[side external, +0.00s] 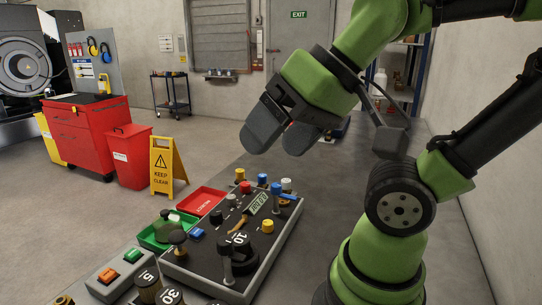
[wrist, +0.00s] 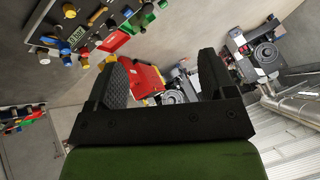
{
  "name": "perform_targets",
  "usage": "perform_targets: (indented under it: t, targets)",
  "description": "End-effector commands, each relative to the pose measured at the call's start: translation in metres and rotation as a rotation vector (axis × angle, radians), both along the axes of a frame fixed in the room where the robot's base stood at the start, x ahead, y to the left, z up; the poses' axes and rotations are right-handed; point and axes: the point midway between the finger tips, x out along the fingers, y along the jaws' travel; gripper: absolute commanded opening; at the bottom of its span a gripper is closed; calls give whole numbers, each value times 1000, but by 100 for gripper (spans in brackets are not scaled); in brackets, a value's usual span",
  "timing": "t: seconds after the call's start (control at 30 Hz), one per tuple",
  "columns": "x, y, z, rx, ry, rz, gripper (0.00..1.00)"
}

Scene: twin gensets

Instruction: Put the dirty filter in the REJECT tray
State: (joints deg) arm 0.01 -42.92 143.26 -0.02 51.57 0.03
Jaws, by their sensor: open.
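The red tray (side external: 203,201) with white lettering, which looks like the REJECT tray, lies at the left rear of the black panel; it also shows in the wrist view (wrist: 114,41). It looks empty. I cannot tell which small part is the dirty filter; several coloured and dark caps sit on the panel, and a dark and a pale piece are at the green tray (side external: 151,240). My gripper (side external: 281,133) is open and empty, high above the bench behind the panel. In the wrist view my gripper (wrist: 164,80) has nothing between its fingers.
The black panel (side external: 207,261) carries knobs, a small display and upright posts. A yellow sign (side external: 166,165), a red bin (side external: 130,155) and a red cabinet (side external: 88,130) stand beyond. Bench right of the panel is clear.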

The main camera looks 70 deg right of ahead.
Motion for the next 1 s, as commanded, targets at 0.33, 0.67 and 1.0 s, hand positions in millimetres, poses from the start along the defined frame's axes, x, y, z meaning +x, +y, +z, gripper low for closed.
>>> perform_targets:
  t: [0.33,0.67,1.0]
  targets:
    - [0,0,0,1,-1,-1,77]
    - [16,-9,-30,129,255,-144,77]
    - [43,-41,-97,645,706,-531,77]
